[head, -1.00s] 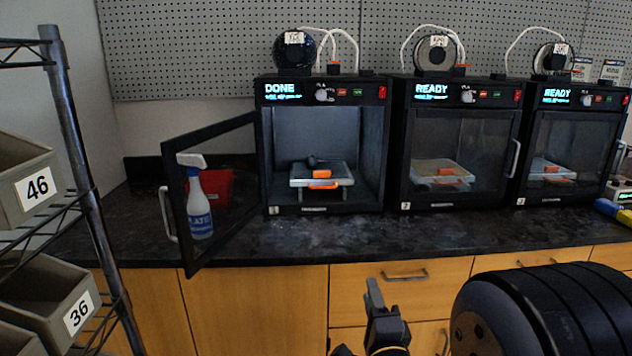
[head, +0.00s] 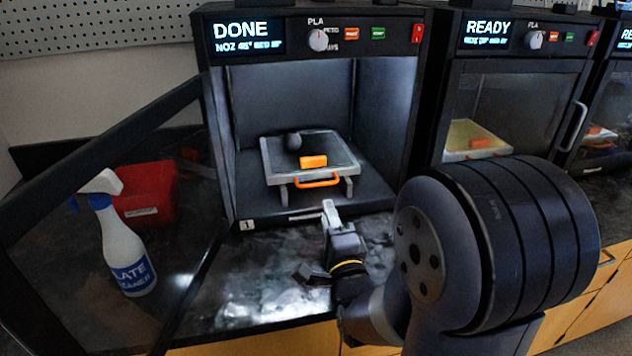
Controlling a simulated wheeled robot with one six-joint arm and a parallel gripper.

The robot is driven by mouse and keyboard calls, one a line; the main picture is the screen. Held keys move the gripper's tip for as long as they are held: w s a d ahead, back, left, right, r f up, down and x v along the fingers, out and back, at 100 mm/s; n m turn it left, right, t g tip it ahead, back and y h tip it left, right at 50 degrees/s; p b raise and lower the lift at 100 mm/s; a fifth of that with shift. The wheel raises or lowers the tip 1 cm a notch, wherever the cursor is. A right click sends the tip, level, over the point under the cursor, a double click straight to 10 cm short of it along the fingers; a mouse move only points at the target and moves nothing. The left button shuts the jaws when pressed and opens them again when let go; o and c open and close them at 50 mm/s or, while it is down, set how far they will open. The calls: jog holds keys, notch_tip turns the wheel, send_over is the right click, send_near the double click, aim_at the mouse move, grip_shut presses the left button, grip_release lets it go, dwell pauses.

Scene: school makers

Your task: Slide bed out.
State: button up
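The bed (head: 279,154) is a light grey plate on supports inside the left printer (head: 233,118), whose screen reads DONE. An orange handle (head: 318,182) runs along the bed's front edge. An orange block (head: 313,161) and a dark rounded lump (head: 293,141) are on the bed. The printer's door (head: 105,142) stands open to the left. My gripper (head: 318,238) is in front of the printer opening, below and apart from the handle. Its fingers look spread, with nothing seen between them.
A spray bottle (head: 124,245) and a red bin (head: 146,192) show behind the open door's pane. A second printer (head: 455,100) with a shut door, reading READY, stands to the right. The counter (head: 262,280) in front of the left printer is clear.

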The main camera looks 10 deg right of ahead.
jog(key=shift+w+r+p, duration=0.15)
jog(key=shift+w+r, duration=0.05)
jog(key=shift+w, duration=1.1)
jog(key=shift+w+r+p, duration=0.1)
jog(key=shift+w+r, duration=0.15)
jog(key=shift+w, duration=1)
jog(key=shift+w+r+p, duration=0.15)
jog(key=shift+w+r, duration=0.05)
jog(key=shift+w, duration=1.1)
jog(key=shift+c, duration=0.4)
grip_shut()
